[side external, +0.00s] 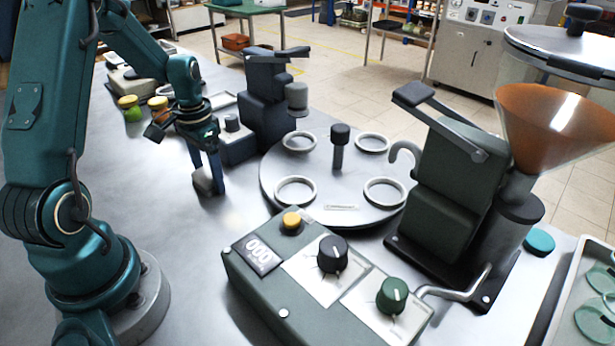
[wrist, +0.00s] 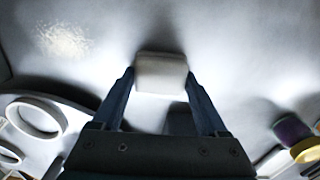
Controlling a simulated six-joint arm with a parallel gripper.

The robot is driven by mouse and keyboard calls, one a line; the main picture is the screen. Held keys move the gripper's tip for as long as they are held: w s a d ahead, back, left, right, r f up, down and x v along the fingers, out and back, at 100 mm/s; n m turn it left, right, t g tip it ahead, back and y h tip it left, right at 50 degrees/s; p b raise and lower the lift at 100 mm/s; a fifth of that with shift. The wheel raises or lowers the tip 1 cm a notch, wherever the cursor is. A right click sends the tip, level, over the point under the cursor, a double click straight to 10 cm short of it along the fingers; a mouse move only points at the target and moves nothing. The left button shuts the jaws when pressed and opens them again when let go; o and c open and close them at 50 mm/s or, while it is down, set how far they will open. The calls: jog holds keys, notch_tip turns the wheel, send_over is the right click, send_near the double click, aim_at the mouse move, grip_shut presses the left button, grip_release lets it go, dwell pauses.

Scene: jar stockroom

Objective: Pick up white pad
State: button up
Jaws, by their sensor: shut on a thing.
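The white pad (wrist: 161,72) is a small pale block between my two fingertips in the wrist view. My gripper (wrist: 161,80) is shut on it, with a blue finger against each side. In the side external view my gripper (side external: 209,184) points straight down at the grey table, left of the round turntable. The white pad (side external: 203,182) shows there low between the fingers, partly hidden by them. I cannot tell whether it touches the table or is just above it.
The turntable (side external: 330,205) with several rings stands to the right. A control box (side external: 255,285) with knobs is in front. A dark press (side external: 265,95) stands behind. Jars with yellow lids (side external: 128,101) are at the back left. The table left of my gripper is clear.

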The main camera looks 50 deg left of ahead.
aim_at(208, 172)
notch_tip(208, 172, up, 10)
jog(key=shift+r, duration=0.1)
dwell(0.4)
